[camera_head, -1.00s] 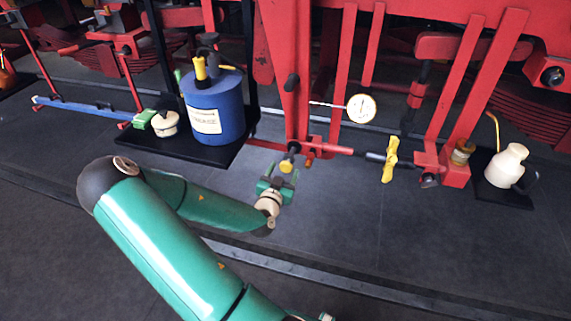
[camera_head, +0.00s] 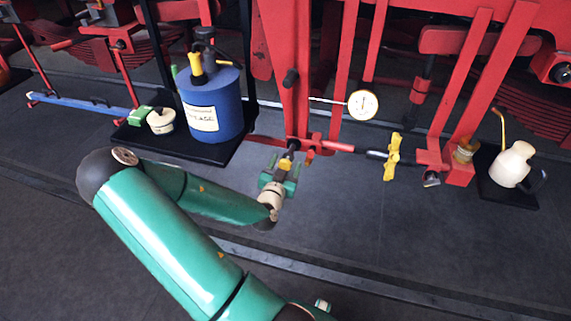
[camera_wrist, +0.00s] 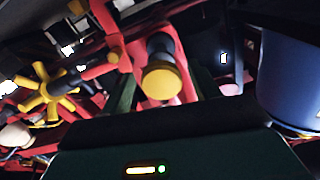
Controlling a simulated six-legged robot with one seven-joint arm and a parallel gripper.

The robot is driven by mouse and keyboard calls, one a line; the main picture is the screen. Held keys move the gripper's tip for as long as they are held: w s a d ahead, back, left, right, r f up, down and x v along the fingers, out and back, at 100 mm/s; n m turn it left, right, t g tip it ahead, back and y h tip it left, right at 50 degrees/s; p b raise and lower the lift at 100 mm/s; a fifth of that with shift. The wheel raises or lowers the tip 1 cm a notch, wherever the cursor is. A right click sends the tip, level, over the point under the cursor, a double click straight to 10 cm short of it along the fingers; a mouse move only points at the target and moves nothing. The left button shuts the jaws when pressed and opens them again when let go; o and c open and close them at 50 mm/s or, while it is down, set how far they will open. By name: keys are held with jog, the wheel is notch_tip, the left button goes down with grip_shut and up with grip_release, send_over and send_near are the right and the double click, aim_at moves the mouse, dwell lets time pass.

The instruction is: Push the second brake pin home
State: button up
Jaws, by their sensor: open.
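A dark brake pin with a round yellow head (camera_wrist: 160,83) sticks out of the red brake linkage (camera_head: 322,145) in the wrist view. In the head view its dark shank (camera_head: 291,148) shows at the foot of the red hanger, with the head largely hidden at my gripper. My gripper (camera_head: 281,170) is open, its green fingers on either side of the pin's head line. The wrist view shows a finger at each side of the head; I cannot tell whether they touch it. A smaller orange-red pin end (camera_head: 310,156) sits just to the right.
A blue drum (camera_head: 213,107) stands on a black mat at left. A yellow handwheel (camera_head: 393,157), a dial gauge (camera_head: 362,104) and a cream oil can (camera_head: 512,165) are to the right.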

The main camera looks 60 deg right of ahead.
aim_at(288, 158)
jog(key=shift+w+f, duration=0.1)
jog(key=shift+w, duration=0.05)
jog(key=shift+c, duration=1.1)
grip_shut()
jog(key=shift+w+d, duration=0.25)
jog(key=shift+d, duration=1.15)
jog(key=shift+w+d, duration=0.2)
jog(key=shift+d, duration=1.2)
jog(key=shift+o, duration=1.1)
grip_release()
jog(key=shift+d, duration=0.2)
jog(key=shift+a, duration=0.15)
jog(key=s+a, duration=0.2)
jog(key=a, duration=1.1)
jog(key=shift+a, duration=0.3)
